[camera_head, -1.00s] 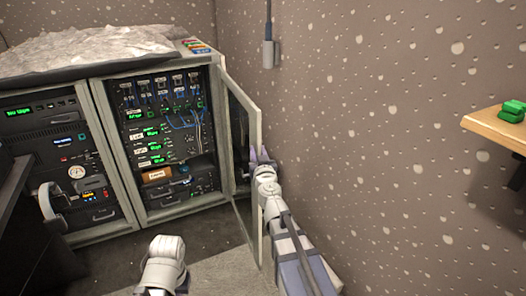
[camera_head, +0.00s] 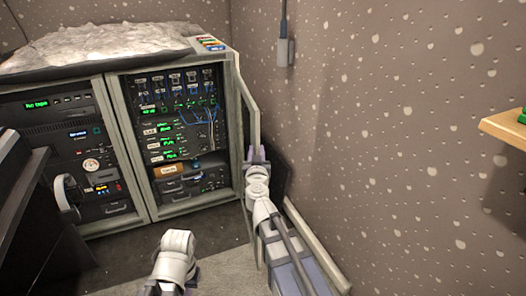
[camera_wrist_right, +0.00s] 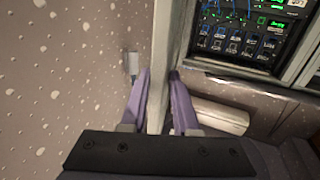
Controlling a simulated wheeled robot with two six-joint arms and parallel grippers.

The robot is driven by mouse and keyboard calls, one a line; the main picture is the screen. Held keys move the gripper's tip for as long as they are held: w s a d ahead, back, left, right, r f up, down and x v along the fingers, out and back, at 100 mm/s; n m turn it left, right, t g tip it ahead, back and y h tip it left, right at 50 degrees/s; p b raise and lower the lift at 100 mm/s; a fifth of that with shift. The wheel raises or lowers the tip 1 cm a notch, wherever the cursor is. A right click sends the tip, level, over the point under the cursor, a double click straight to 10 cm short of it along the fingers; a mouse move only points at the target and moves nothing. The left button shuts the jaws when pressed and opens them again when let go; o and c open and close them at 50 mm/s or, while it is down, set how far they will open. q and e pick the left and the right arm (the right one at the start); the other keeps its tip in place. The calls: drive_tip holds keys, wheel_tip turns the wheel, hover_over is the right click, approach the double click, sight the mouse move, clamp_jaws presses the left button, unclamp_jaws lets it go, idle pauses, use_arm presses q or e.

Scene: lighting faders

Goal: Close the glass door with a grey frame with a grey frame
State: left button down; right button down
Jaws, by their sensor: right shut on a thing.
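The grey-framed glass door (camera_head: 251,112) of the right rack cabinet stands open, seen almost edge-on at the cabinet's right side. Its glass is barely visible from here. My right gripper (camera_head: 257,156) is shut on the outer upright of the door frame. In the right wrist view the grey frame (camera_wrist_right: 161,62) runs between the two purple fingers of that gripper (camera_wrist_right: 159,88). Part of my left arm shows at the bottom of the head view, but its fingers do not show.
The open rack (camera_head: 180,130) holds lit equipment and blue cables. A second rack (camera_head: 70,150) stands to its left. A speckled wall (camera_head: 400,150) is close on the right, with a wooden shelf (camera_head: 505,130) at the edge. Floor (camera_head: 215,230) before the rack is clear.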

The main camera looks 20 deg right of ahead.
drive_tip(key=shift+w+a+m+h, duration=0.15)
drive_tip(key=shift+a+h, duration=0.1)
drive_tip(key=shift+a, duration=0.5)
drive_tip(key=shift+w+a+m+h, duration=0.15)
drive_tip(key=shift+a+h, duration=0.1)
drive_tip(key=shift+a, duration=0.45)
drive_tip(key=shift+a, duration=0.1)
drive_tip(key=w+a+m+g+h, duration=0.1)
drive_tip(key=a+h, duration=0.1)
drive_tip(key=a, duration=0.5)
drive_tip(key=shift+w, duration=0.3)
drive_tip(key=shift+a+m, duration=0.15)
drive_tip(key=shift+m, duration=0.15)
